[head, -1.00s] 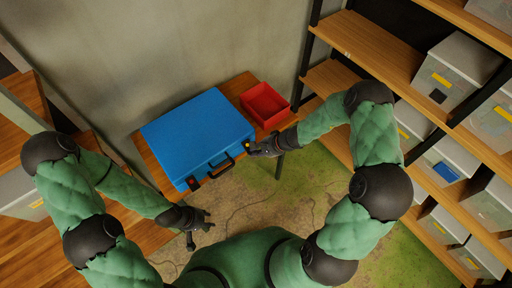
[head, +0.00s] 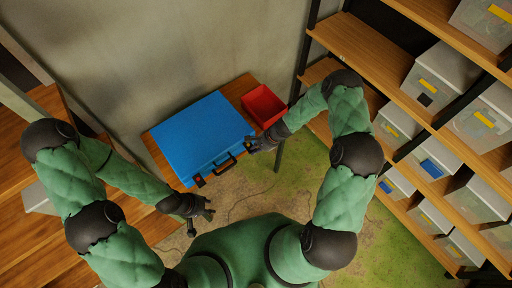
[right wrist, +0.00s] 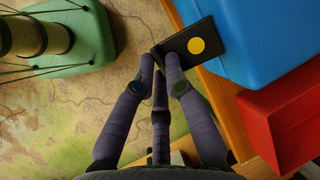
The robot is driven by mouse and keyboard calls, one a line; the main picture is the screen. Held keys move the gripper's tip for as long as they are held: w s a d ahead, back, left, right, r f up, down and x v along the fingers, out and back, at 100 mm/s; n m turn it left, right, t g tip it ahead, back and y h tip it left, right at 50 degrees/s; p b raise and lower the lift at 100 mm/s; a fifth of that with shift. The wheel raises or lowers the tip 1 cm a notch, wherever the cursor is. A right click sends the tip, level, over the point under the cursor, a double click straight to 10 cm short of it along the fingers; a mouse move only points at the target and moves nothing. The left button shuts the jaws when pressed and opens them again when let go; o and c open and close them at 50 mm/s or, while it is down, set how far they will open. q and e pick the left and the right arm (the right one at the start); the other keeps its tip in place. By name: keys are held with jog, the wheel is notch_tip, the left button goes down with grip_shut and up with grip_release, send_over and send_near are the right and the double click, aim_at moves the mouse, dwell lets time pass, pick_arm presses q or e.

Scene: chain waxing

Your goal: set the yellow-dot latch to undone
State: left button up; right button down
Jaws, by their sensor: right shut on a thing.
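A blue case (head: 200,135) lies closed on a wooden table. Its yellow-dot latch (right wrist: 190,47) is a black plate with a yellow dot at the case's front edge, at the end near the red bin; it stands out from the case wall in the right wrist view. My right gripper (head: 250,147) is at this latch, and its fingertips (right wrist: 161,60) are shut on the plate's outer edge. A second latch with a red dot (head: 199,181) is at the other end of the front. My left gripper (head: 203,222) is open and empty, in front of the table.
A black handle (head: 225,163) is on the case front between the latches. A red open bin (head: 264,106) stands beside the case. Shelves with grey boxes (head: 440,82) are on the right. The floor in front is clear.

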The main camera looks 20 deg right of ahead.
dwell(0.5)
jog(key=c, duration=1.3)
grip_release()
jog(key=v, duration=1.2)
jog(key=s+a+f+n+b, duration=0.3)
jog(key=s+f+b, duration=0.3)
jog(key=f+b, duration=0.2)
jog(key=s+a+f+n+g+h+b, duration=0.1)
jog(key=s+a+f+n+b, duration=0.3)
jog(key=f, duration=0.7)
jog(key=s+a+f+n+b, duration=0.3)
jog(key=s+a+f+b, duration=0.2)
jog(key=s+f+b, duration=0.3)
jog(key=shift+s+a+f+n+b, duration=0.15)
jog(key=shift+f+n+b, duration=0.45)
jog(key=shift+b, duration=1.2)
